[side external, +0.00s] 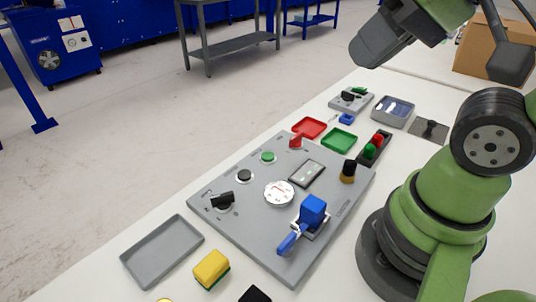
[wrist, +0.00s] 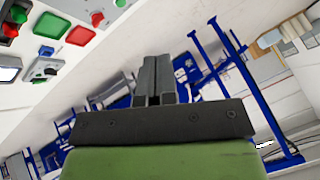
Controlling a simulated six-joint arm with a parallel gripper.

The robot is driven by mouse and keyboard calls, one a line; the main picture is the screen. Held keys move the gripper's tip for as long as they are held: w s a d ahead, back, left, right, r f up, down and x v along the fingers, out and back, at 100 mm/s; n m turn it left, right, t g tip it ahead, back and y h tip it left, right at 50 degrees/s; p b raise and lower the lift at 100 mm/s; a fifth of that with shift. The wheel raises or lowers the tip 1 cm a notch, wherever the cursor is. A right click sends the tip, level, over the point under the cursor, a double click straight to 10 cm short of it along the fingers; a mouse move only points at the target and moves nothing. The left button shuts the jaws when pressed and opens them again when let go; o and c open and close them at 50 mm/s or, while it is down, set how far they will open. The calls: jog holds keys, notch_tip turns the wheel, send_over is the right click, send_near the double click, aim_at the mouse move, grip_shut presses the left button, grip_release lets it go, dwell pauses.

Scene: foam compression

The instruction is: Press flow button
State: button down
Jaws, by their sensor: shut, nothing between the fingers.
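The grey control panel (side external: 240,222) lies on the white table. The labels are too small to read, so I cannot tell which is the flow button. My gripper (side external: 366,50) is high above the table's far side, away from the panel. In the wrist view my gripper (wrist: 155,62) has its fingers together and empty; a panel corner with the red switch (wrist: 98,18) shows.
Red (side external: 309,128) and green (side external: 339,139) trays sit behind the panel, near a small grey device (side external: 351,100) and grey bin (side external: 392,112). A grey tray (side external: 162,251) and yellow-green sponge block (side external: 211,269) lie in front. A yellow-black knob (side external: 348,171) stands at the panel's right edge.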

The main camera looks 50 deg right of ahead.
jog(key=shift+w, duration=0.1)
dwell(0.6)
jog(key=n+t, duration=0.2)
jog(key=n, duration=1.3)
send_over(268, 157)
notch_tip(268, 157, down, 18)
jog(key=shift+r, duration=0.25)
jog(key=shift+f, duration=4.4)
jog(key=shift+f, duration=0.1)
